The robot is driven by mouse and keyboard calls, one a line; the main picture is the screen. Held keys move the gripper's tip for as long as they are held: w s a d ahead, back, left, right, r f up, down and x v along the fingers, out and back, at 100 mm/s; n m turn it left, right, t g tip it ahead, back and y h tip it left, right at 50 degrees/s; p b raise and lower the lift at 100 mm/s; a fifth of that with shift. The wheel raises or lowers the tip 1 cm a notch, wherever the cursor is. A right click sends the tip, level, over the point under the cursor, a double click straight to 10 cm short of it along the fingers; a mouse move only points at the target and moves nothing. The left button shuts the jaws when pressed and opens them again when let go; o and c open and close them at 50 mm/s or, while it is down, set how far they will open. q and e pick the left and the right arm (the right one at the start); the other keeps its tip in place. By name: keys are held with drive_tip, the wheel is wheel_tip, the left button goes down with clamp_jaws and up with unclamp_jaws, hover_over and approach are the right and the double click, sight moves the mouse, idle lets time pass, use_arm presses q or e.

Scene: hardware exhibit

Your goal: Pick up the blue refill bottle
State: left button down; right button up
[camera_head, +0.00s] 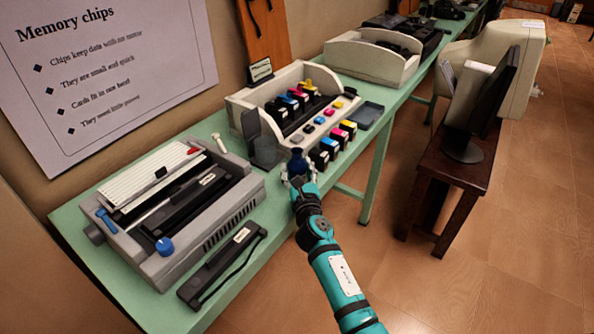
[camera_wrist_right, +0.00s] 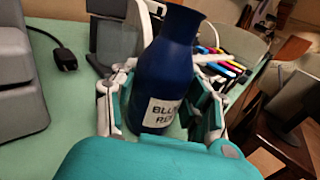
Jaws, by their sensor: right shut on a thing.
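The blue refill bottle (camera_wrist_right: 170,70) is dark blue with a white label, partly readable as "BLU... RE...". It stands between the fingers of my right gripper (camera_wrist_right: 160,105) in the wrist view, with a finger on each side of it. The right gripper is shut on it. In the head view the bottle (camera_head: 298,161) shows small at the end of my right arm, at the front edge of the green table. The right gripper (camera_head: 299,180) hides its lower part there. Whether the bottle touches the table is unclear. My left gripper is not in view.
A cream bin (camera_head: 238,99) with several ink cartridges stands just behind the bottle. A grey printer (camera_head: 222,205) and a black bar (camera_head: 222,268) lie to the left on the green table (camera_head: 76,222). A dark wooden stand (camera_head: 455,172) with a monitor is at right.

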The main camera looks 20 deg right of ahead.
sight(300, 164)
drive_tip(key=shift+r, duration=0.15)
drive_tip(key=shift+r+p, duration=1.15)
drive_tip(key=shift+r, duration=0.6)
drive_tip(key=shift+s+d+f, duration=0.1)
drive_tip(key=shift+s+d, duration=0.1)
drive_tip(key=shift+s, duration=0.05)
drive_tip(key=s+d+r+p, duration=0.1)
drive_tip(key=s+d, duration=0.7)
drive_tip(key=s, duration=0.4)
drive_tip(key=shift+s+d+r, duration=0.2)
drive_tip(key=shift+s+d, duration=0.05)
drive_tip(key=shift+d, duration=0.05)
drive_tip(key=shift+s, duration=0.15)
